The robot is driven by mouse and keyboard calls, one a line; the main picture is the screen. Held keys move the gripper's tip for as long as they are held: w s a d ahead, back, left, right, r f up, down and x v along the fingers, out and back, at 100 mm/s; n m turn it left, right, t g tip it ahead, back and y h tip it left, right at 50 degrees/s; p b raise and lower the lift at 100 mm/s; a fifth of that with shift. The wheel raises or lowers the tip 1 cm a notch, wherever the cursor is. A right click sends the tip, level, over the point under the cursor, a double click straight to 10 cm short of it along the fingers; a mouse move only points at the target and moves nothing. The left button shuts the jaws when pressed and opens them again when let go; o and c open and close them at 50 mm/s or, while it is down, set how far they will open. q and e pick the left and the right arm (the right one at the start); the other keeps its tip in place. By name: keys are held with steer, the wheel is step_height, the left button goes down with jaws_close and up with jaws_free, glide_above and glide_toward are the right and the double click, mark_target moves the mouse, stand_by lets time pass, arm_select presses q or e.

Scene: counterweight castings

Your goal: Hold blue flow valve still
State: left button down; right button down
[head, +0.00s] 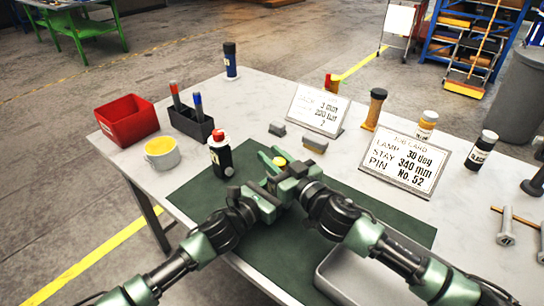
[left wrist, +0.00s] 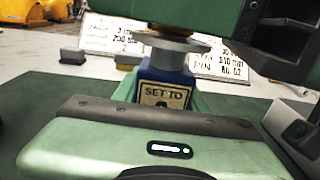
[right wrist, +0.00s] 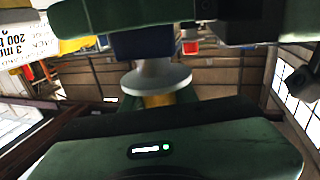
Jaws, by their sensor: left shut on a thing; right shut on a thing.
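The blue flow valve shows in the left wrist view as a blue body (left wrist: 165,92) with a "SET TO" label, its lower figure partly hidden, under a grey disc. In the head view only a yellow top part (head: 280,161) shows between my grippers. My left gripper (head: 268,174) is shut around the blue body. My right gripper (head: 284,170) is shut on the valve's upper part, past the disc (right wrist: 155,78), where a bit of yellow shows in the right wrist view. The jaws hide most of the valve, which is over the green mat (head: 345,200).
Small grey blocks (head: 315,144) and two sign cards, including the job card (head: 407,165), stand behind. A red bin (head: 127,121) is far left. A grey tray (head: 350,285) is at the front right.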

arm_select(q)
steer(key=shift+d, duration=0.1)
arm_select(e)
steer(key=c, duration=1.1)
jaws_free()
step_height(320, 180, up, 10)
steer(key=shift+w, duration=0.1)
arm_select(q)
steer(key=c, duration=0.7)
jaws_free()
